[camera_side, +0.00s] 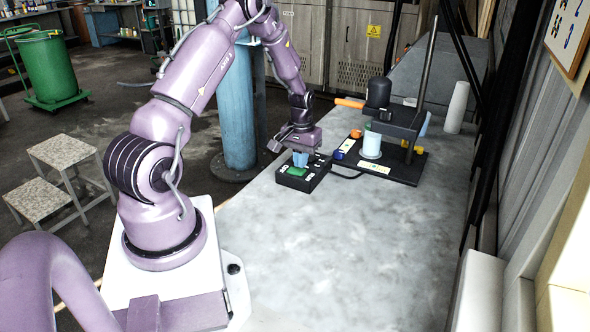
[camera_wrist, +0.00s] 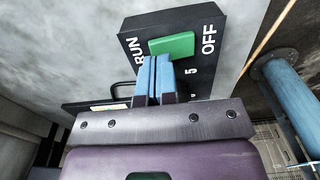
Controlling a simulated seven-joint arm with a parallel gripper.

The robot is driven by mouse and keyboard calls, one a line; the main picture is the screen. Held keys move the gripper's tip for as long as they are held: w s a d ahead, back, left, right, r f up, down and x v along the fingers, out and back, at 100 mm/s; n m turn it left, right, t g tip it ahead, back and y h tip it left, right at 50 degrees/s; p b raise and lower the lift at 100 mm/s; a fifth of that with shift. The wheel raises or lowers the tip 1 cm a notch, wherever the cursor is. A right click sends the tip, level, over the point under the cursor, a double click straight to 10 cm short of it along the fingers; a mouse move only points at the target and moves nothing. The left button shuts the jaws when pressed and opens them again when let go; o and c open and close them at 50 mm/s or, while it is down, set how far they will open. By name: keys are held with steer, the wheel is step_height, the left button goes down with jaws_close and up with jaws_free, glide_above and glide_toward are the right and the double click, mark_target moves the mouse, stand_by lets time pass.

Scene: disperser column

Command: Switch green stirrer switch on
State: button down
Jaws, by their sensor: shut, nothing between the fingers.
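The green switch (camera_wrist: 172,45) sits on a black control box (camera_wrist: 205,22) printed with RUN on its left and OFF on its right in the wrist view. In the side view the green switch (camera_side: 297,171) and the box (camera_side: 316,176) are on the near left part of the grey bench. My gripper (camera_side: 300,158) has its blue fingers shut and empty, pointing down over the box. In the wrist view my gripper (camera_wrist: 157,60) has its tips beside the lower edge of the switch. I cannot tell whether they touch it, or which way the switch is tilted.
Right of the box stands the stirrer with a black motor (camera_side: 378,92), an orange handle (camera_side: 349,103) and a pale beaker (camera_side: 371,146) on a black base (camera_side: 400,170). A blue cylinder (camera_side: 236,120) stands behind the bench edge. The front bench (camera_side: 350,260) is clear.

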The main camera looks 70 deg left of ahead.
steer(key=shift+f, duration=0.9)
stand_by(0.3)
steer(key=shift+r, duration=3.5)
steer(key=s+d+r+m+t, duration=0.2)
steer(key=s+d+r+m, duration=0.1)
steer(key=d+r, duration=0.4)
steer(key=s+d+r+m+t, duration=0.1)
steer(key=s+d+r+m, duration=0.2)
steer(key=d+r, duration=0.5)
steer(key=s+d+r+m+t, duration=0.2)
steer(key=s+d+r, duration=0.3)
steer(key=d, duration=1)
step_height(320, 180, up, 3)
steer(key=shift+s+r+m+t, duration=0.2)
steer(key=shift+s+m+t, duration=0.15)
steer(key=shift+m, duration=0.15)
